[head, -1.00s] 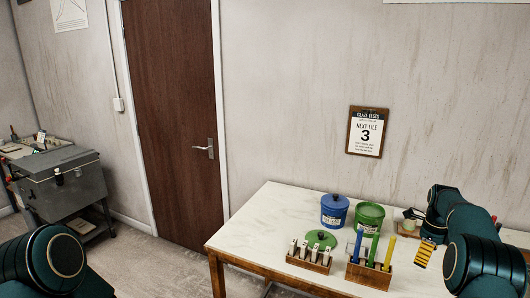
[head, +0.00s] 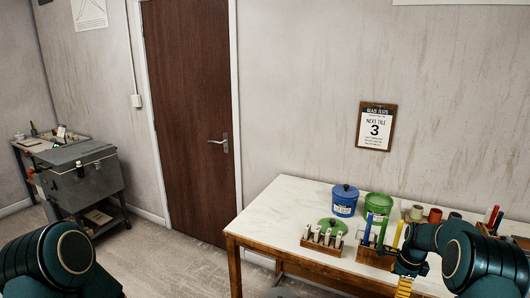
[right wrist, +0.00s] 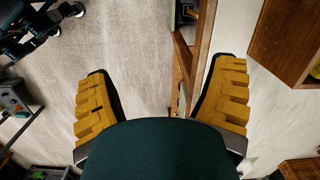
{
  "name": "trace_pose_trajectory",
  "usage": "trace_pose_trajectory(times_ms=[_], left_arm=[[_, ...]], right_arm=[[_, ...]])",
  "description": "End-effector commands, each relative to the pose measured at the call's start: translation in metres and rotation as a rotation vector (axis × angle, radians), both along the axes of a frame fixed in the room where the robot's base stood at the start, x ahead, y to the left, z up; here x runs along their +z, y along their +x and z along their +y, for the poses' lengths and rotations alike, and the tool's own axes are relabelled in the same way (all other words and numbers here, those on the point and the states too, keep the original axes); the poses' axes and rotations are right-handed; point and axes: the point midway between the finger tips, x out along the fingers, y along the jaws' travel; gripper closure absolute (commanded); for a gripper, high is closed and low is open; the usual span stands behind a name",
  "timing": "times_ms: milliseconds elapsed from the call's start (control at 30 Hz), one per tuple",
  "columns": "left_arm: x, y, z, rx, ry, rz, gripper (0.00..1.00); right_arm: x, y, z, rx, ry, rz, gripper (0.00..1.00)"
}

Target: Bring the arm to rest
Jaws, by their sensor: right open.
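My right arm (head: 440,240) comes in at the lower right of the head view and bends down over the table's front edge. My right gripper (head: 403,288) has yellow fingers and points downward, partly cut off by the picture's bottom. In the right wrist view the gripper (right wrist: 163,85) is open, with its padded fingers wide apart and nothing between them. Below it are bare floor and the wooden table edge (right wrist: 202,40). Of my left arm only a dark green joint (head: 60,258) shows at the lower left; its gripper is out of view.
The white-topped table (head: 270,215) holds a blue lidded pot (head: 344,202), a green open pot (head: 379,205), a green lid (head: 332,226), a rack of labelled pieces (head: 322,243) and a wooden tool holder (head: 370,252). A grey cabinet (head: 85,180) stands left. The floor between is clear.

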Motion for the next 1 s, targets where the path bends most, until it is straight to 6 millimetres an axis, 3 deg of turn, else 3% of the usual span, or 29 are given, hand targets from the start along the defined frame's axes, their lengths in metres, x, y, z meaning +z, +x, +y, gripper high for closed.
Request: trace_pose_trajectory(times_ms=[100, 300, 467, 600, 800, 1000], left_arm=[[-0.003, -0.001, 0.0, -0.001, 0.0, 0.003, 0.37], [-0.007, -0.002, 0.0, -0.003, -0.001, 0.005, 0.37], [-0.01, -0.003, 0.0, -0.005, -0.001, 0.008, 0.37], [-0.013, -0.004, 0.0, -0.007, -0.001, 0.009, 0.37], [-0.016, -0.005, -0.001, -0.008, -0.002, 0.012, 0.37], [-0.017, -0.005, -0.001, -0.009, -0.002, 0.012, 0.37]], right_arm=[[-0.043, -0.015, 0.054, 0.233, 0.027, -0.04, 0.17], [-0.099, -0.06, 0.149, 0.662, 0.048, -0.142, 0.17], [-0.125, -0.116, 0.223, 1.001, 0.049, -0.232, 0.17], [-0.133, -0.174, 0.278, 1.289, 0.037, -0.316, 0.17], [-0.126, -0.244, 0.324, 1.598, 0.007, -0.412, 0.17], [-0.12, -0.271, 0.337, 1.719, -0.013, -0.452, 0.17]])
